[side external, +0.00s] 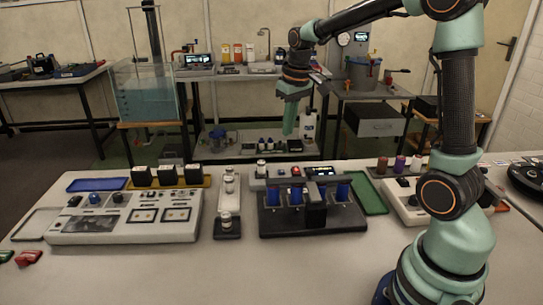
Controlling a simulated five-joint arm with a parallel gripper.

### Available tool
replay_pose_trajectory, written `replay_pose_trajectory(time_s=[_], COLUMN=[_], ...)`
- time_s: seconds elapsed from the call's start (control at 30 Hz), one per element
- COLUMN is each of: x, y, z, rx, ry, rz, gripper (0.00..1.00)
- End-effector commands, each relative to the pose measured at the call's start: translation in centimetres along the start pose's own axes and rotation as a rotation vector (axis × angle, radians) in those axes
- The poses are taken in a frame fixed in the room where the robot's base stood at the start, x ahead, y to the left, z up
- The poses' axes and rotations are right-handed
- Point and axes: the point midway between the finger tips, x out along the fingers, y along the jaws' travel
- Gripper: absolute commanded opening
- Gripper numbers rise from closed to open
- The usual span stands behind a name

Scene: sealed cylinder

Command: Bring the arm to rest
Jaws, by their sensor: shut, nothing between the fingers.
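My gripper (289,117) hangs at the end of my raised arm, fingers pointing down. It is shut and empty, well above the table and apart from everything on it. Below it in the picture stands a dark rack (312,220) with several blue cylinders and a small lit display. My arm reaches in from the base at the right, and its upper part runs along the top of the picture.
A pale control panel (125,231) with knobs stands at the left, with black blocks on a yellow tray (197,182) behind it. A green tray (371,199) lies right of the rack. Behind are benches and a water tank (147,92).

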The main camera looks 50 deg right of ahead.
Motion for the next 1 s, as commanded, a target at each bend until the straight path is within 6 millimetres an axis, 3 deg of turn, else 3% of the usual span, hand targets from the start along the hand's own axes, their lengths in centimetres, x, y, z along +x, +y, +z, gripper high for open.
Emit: replay_pose_trajectory(time_s=[0.1,0.3,0.6,0.8,1.0], x=[-2.7,-5.4,-6.6,-6.3,-6.2], y=[-2.5,-5.7,-8.9,-9.7,-9.8], z=[2.1,6.2,12.3,14.0,14.2], rx=[-0.033,-0.077,-0.135,-0.15,-0.151], ry=[0.062,0.154,0.275,0.311,0.313], rz=[-0.005,-0.021,-0.059,-0.074,-0.076], gripper=[0.0,0.0,0.0,0.0,0.0])
